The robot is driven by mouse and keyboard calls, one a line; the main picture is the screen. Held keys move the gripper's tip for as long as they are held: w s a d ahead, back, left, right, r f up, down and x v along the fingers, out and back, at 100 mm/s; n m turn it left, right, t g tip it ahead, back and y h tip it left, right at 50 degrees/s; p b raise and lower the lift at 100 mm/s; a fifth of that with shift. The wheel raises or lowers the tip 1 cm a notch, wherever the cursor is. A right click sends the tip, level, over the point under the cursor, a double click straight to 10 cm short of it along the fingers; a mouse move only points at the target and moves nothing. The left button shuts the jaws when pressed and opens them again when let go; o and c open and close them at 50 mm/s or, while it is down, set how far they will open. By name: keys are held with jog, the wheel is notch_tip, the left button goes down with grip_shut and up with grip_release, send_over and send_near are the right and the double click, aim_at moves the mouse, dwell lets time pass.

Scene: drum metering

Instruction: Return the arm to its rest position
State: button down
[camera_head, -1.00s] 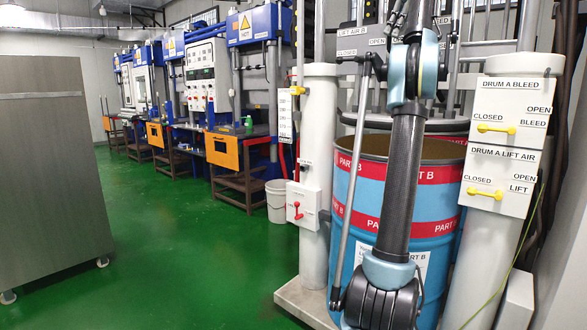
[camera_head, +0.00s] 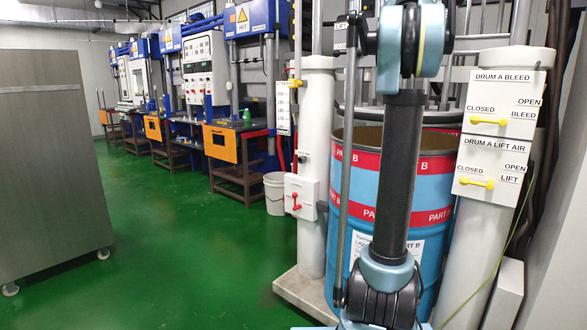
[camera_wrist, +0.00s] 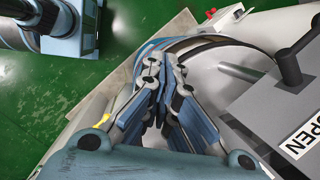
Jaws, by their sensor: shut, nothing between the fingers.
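My gripper (camera_wrist: 162,85) shows in the wrist view with its fingers drawn together and nothing between them. It is out of the head view. My arm (camera_head: 398,170) rises in front of the drum in the head view. The blue and red PART B drum (camera_head: 352,185) stands behind the arm, partly hidden by it. In the wrist view a round rim lies beyond the fingers, and a grey box with an OPEN label (camera_wrist: 300,141) is at the right. I cannot tell the gap between them and the gripper.
A white post with a red-handled valve (camera_head: 295,201) stands left of the drum. The DRUM A BLEED panel (camera_head: 503,103) and DRUM A LIFT AIR panel (camera_head: 490,170) are on the right post. A grey cabinet (camera_head: 50,180) is far left. Green floor (camera_head: 190,250) between is clear.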

jog(key=s+a+f+n+h, duration=0.1)
jog(key=s+a+f+n, duration=0.2)
jog(key=f, duration=1.7)
jog(key=s+a+f+n+h, duration=0.1)
jog(key=s+a+f+n, duration=0.1)
jog(key=s+f+n, duration=0.7)
jog(key=s+a+f+n+t+h, duration=0.1)
jog(key=s+a+f+n, duration=0.2)
jog(key=s+f, duration=1.1)
notch_tip(320, 180, down, 18)
jog(key=n, duration=0.3)
jog(key=shift+s+a+f+n, duration=0.15)
jog(key=shift+s+a+n, duration=0.15)
jog(key=shift+n, duration=0.1)
jog(key=shift+w+f, duration=0.2)
jog(key=shift+w, duration=0.3)
